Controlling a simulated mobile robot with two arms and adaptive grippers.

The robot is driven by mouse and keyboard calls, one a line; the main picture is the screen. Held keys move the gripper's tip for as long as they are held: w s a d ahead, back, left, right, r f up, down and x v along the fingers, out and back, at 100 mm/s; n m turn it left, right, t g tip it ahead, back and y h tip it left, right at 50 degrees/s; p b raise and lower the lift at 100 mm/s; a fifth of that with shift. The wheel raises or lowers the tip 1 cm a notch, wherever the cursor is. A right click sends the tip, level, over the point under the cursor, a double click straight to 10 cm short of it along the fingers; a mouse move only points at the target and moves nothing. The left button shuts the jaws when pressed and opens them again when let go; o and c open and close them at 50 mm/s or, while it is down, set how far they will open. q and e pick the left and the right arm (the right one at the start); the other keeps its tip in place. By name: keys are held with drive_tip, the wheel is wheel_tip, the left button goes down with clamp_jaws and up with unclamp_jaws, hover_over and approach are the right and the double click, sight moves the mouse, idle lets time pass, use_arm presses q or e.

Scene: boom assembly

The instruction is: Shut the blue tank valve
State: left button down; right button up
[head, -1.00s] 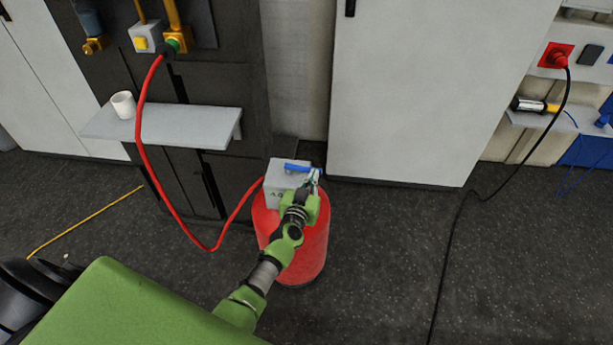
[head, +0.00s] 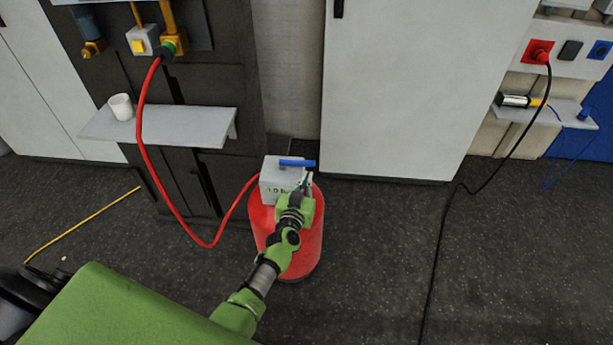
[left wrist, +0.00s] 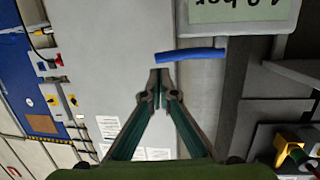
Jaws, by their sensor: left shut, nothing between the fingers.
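The blue valve handle (head: 297,163) is a short bar on top of the grey box (head: 281,178) of the red tank (head: 314,238) in the head view. In the left wrist view the blue handle (left wrist: 190,56) lies nearly level, just beyond my fingertips. My left gripper (head: 307,182) is over the tank, right beside the box and close to the handle. Its fingers (left wrist: 159,76) are shut with nothing between them, and a small gap to the handle shows. The box's display (left wrist: 238,8) is partly cut off. My right gripper is not in view.
A red hose (head: 143,135) runs from the tank to a wall fitting (head: 173,45). A grey shelf (head: 190,127) with a white cup (head: 121,107) is at the left. A tall light cabinet (head: 400,90) stands behind the tank. A black cable (head: 443,240) trails on the floor at right.

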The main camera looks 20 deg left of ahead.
use_arm(q)
drive_tip(key=d+p+v, duration=0.1)
drive_tip(key=v, duration=0.8)
drive_tip(key=s+d+f+m+g+h, duration=0.25)
drive_tip(key=s+f, duration=0.55)
drive_tip(key=f, duration=0.5)
drive_tip(key=s+d+f+m+g+h, duration=0.1)
drive_tip(key=s+d+f+g, duration=0.25)
drive_tip(key=s+f, duration=0.7)
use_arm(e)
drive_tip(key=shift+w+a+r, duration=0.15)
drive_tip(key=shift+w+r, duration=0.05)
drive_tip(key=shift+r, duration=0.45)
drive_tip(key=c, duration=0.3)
use_arm(q)
drive_tip(key=s+a+f+g, duration=0.2)
drive_tip(key=s+f, duration=0.3)
drive_tip(key=s, duration=0.5)
drive_tip(key=s+a+f+g, duration=0.2)
drive_tip(key=s+f, duration=0.4)
drive_tip(key=s, duration=0.4)
drive_tip(key=s+a+f+g+y, duration=0.1)
drive_tip(key=s+a+f+g, duration=0.2)
drive_tip(key=s, duration=0.8)
wheel_tip(320, 180, down, 2)
drive_tip(key=shift+f+m+g, duration=0.15)
drive_tip(key=shift+m+g, duration=0.2)
drive_tip(key=shift+g, duration=0.45)
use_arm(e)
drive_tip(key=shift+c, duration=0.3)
